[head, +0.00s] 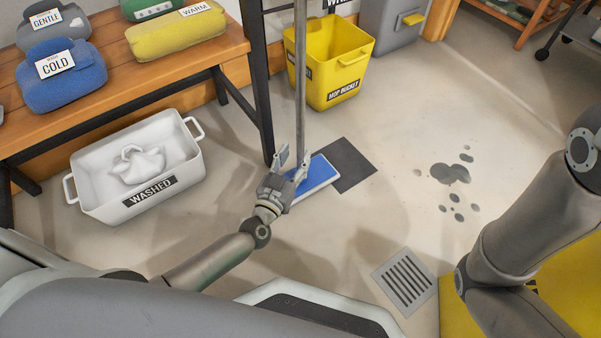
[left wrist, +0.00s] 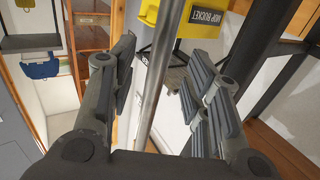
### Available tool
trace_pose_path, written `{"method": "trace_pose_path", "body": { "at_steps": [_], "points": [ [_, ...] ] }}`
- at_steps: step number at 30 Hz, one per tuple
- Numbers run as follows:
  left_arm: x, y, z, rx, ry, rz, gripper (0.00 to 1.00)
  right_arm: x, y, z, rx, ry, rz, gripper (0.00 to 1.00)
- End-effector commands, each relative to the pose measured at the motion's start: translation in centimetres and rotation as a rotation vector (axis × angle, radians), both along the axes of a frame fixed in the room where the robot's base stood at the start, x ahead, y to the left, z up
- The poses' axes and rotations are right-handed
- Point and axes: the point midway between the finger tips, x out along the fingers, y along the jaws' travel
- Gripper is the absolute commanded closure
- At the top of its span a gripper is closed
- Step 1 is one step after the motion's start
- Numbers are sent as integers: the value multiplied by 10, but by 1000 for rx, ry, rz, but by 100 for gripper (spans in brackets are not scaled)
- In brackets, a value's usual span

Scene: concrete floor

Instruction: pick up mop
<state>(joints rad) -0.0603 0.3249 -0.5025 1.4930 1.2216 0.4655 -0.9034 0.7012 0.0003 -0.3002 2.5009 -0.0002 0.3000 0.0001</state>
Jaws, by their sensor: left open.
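The mop stands upright, its metal handle (head: 300,75) rising out of the top of the head view. Its flat blue head (head: 318,175) with a pale edge rests on the floor. My left gripper (head: 293,158) is open low on the handle, just above the mop head. In the left wrist view the handle (left wrist: 160,80) runs between the spread fingers of the left gripper (left wrist: 162,75), with gaps visible on both sides. My right arm shows at the right of the head view, but its gripper is out of view.
A yellow mop bucket (head: 328,70) stands behind the mop. A white "WASHED" tub (head: 90,188) holding a cloth is at left, beside a wooden bench (head: 120,58). Dark spots (head: 450,174) and a drain grate (head: 405,282) lie on the open floor at right.

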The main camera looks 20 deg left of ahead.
Motion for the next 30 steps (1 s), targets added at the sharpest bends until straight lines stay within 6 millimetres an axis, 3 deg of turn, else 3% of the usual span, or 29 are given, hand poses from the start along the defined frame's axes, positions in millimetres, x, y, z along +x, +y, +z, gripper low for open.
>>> {"method": "trace_pose_path", "body": {
  "at_steps": [1, 7, 12, 18, 28, 30],
  "points": [
    [7, -1, -5, -1, -6, 0, 56, 0, 0, -11, 0, 0, 0, 49],
    [32, -3, -7, -1, -5, 1, 56, 0, 0, -30, 0, 0, 0, 49],
    [44, -4, -4, 0, -3, 1, 56, 0, 0, -34, 0, 0, 0, 49],
    [44, -4, -3, 1, -2, 0, 56, 0, 0, -32, 0, 0, 0, 49],
    [44, -4, -3, 0, -2, 0, 97, 0, 0, -33, 0, 1, 0, 49],
    [44, -4, -3, 0, -2, 0, 100, 0, 0, -33, 0, 1, 0, 49]
  ]
}}
